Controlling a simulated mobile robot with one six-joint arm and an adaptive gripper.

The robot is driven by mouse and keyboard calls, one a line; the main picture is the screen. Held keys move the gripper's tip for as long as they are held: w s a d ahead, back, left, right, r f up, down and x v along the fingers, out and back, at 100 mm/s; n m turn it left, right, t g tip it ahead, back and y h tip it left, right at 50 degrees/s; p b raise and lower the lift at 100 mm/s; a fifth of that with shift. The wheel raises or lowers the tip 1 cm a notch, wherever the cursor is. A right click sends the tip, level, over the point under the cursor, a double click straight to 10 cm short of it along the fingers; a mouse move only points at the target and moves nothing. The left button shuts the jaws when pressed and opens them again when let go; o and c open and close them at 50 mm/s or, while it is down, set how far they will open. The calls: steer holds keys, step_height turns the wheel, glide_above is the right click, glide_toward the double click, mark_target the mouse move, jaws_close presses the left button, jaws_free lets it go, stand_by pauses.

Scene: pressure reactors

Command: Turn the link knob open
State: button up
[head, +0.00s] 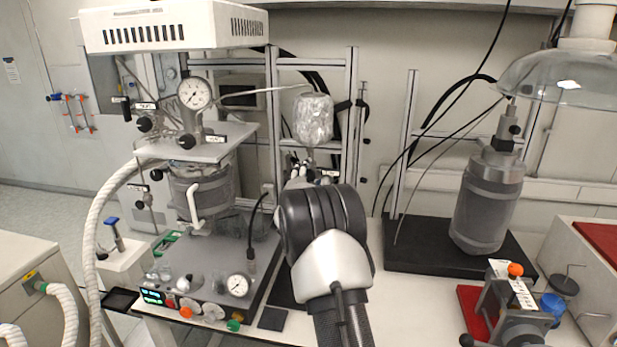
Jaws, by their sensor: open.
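I cannot tell which knob is the link knob, as the labels are too small to read. Black knobs sit on the left reactor: one by a white label (145,124), one below the gauge (187,142) and one lower on the left (156,175). My dark wrist (323,222) is in the middle of the head view, below a foil-wrapped vessel (313,119). It points away from the camera and hides most of my gripper and the fittings behind it. Small pale and dark parts show just above the wrist. Contact with any knob cannot be seen.
The left reactor (200,185) stands on a grey control base (205,285) with a gauge (238,285). A metal frame (351,120) rises behind my wrist. A grey cylinder (487,200) stands on a black base at right. A red-based device (510,300) is at front right.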

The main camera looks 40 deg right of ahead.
steer(key=shift+c, duration=0.3)
steer(key=c, duration=1)
steer(key=shift+n, duration=0.4)
steer(key=n, duration=0.3)
steer(key=shift+n+b, duration=0.35)
steer(key=shift+n, duration=0.05)
steer(key=n, duration=0.4)
steer(key=n+p, duration=0.1)
steer(key=n, duration=0.4)
steer(key=shift+s+p, duration=0.1)
steer(key=shift+p, duration=0.25)
steer(key=n+p, duration=0.1)
steer(key=n, duration=0.3)
steer(key=shift+n, duration=0.4)
